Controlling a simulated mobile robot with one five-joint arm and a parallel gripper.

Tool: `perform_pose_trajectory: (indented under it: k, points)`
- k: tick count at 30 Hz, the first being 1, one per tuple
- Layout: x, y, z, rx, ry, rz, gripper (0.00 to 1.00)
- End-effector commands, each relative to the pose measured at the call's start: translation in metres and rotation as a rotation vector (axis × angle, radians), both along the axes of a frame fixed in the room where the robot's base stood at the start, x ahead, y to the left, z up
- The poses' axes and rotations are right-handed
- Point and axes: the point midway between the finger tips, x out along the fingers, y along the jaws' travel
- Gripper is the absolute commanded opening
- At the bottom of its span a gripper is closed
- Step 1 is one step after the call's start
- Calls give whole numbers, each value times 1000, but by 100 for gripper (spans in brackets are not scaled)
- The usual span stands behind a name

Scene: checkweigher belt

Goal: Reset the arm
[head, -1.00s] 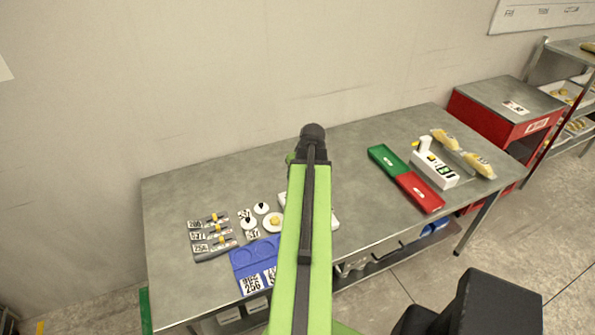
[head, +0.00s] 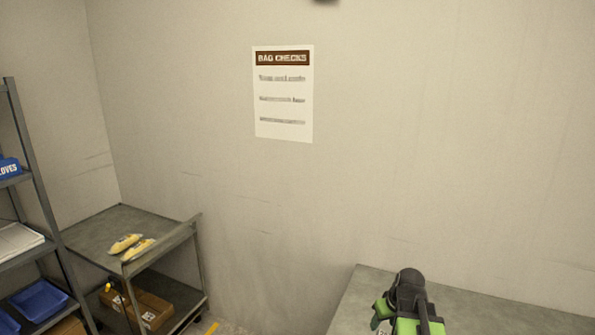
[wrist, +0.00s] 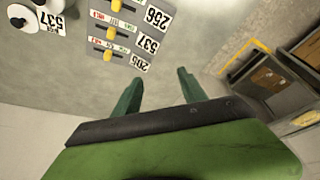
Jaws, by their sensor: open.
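My gripper (wrist: 160,84) shows in the wrist view with its two dark green fingers apart and nothing between them. It is over the grey table (wrist: 170,45), near its edge. In the head view only part of my green and black arm shows at the lower right, in front of the table (head: 355,300). In the wrist view, a row of grey units with yellow knobs (wrist: 108,55) and number labels lies beyond the fingers, apart from them.
A white round item (wrist: 30,22) stands by a 537 label at the wrist view's upper left. In the head view, a cart (head: 95,232) with yellow bags (head: 124,243) and a shelf rack (head: 40,160) stand left. A poster (head: 283,95) hangs on the wall.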

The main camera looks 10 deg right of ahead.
Motion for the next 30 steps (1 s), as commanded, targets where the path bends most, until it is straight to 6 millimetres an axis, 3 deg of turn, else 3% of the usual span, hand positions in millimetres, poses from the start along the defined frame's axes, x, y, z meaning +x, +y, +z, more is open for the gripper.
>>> perform_pose_trajectory:
  k: [1, 6, 9, 11, 12, 16, 25, 28, 30]
  points:
    - [11, 46, -12, 3, 17, 65, 50]
    - [15, 174, -32, 7, 101, 205, 50]
    - [3, 231, -41, 3, 159, 240, 50]
    - [-9, 254, -45, -3, 201, 235, 50]
    - [-21, 261, -47, -7, 241, 199, 50]
    - [-42, 246, -45, -9, 326, 36, 50]
    - [-44, 245, -45, 0, 337, -9, 50]
    - [-44, 245, -45, 0, 336, -8, 38]
    - [-44, 245, -45, 0, 336, -8, 36]
